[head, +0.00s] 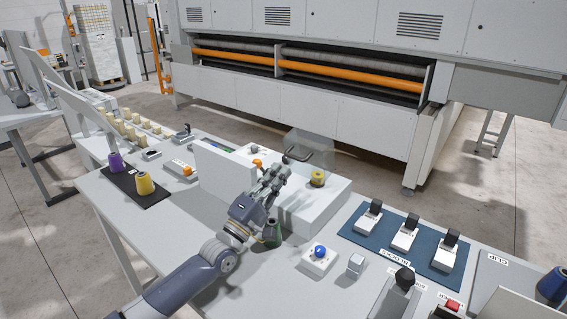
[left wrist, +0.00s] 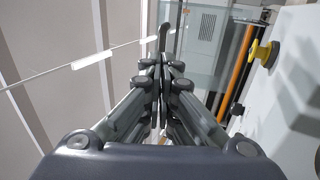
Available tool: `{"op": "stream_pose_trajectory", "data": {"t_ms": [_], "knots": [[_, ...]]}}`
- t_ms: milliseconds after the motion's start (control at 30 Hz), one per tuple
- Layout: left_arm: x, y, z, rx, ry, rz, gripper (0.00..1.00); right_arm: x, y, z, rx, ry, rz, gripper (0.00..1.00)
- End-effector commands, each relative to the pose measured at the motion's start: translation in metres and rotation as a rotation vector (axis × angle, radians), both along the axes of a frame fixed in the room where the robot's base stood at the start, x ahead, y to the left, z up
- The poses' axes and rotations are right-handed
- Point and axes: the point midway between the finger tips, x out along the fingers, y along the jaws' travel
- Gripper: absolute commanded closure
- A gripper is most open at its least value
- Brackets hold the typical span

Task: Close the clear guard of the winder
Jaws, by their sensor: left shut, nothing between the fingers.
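The winder (head: 312,208) is a white box on the table with a yellow bobbin (head: 317,179) on top. Its clear guard (head: 316,143) stands raised at the back, with a dark curved handle (head: 300,156). In the left wrist view the clear guard (left wrist: 205,45) fills the upper middle, and the dark handle (left wrist: 163,38) shows just beyond my fingertips. My left gripper (head: 280,172) is shut and empty, over the left part of the winder, close to the handle. I cannot tell whether it touches it. My right gripper is not in view.
A white upright panel (head: 222,168) stands left of the gripper. A blue button box (head: 319,260) and a silver block (head: 355,265) are in front. A blue mat (head: 385,236) with several switches lies right. The large machine (head: 300,112) is behind.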

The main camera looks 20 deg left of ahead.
Motion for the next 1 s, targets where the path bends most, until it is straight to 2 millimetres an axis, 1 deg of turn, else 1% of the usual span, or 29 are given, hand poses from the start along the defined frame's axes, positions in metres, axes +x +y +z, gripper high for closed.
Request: {"op": "stream_pose_trajectory", "data": {"t_ms": [33,100,267,700,1000], "knots": [[0.007,-0.002,0.006,0.000,-0.001,0.000,1.00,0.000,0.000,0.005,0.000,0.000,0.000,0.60],[0.013,-0.005,0.009,0.001,0.000,0.000,1.00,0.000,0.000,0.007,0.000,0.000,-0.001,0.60],[0.022,-0.008,0.012,0.000,0.000,0.001,1.00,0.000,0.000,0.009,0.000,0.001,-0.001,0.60],[0.023,-0.008,0.013,0.002,0.002,0.000,1.00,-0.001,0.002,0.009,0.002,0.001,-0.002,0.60],[0.028,-0.009,0.019,0.017,0.043,0.000,1.00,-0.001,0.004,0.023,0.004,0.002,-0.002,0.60]]}}
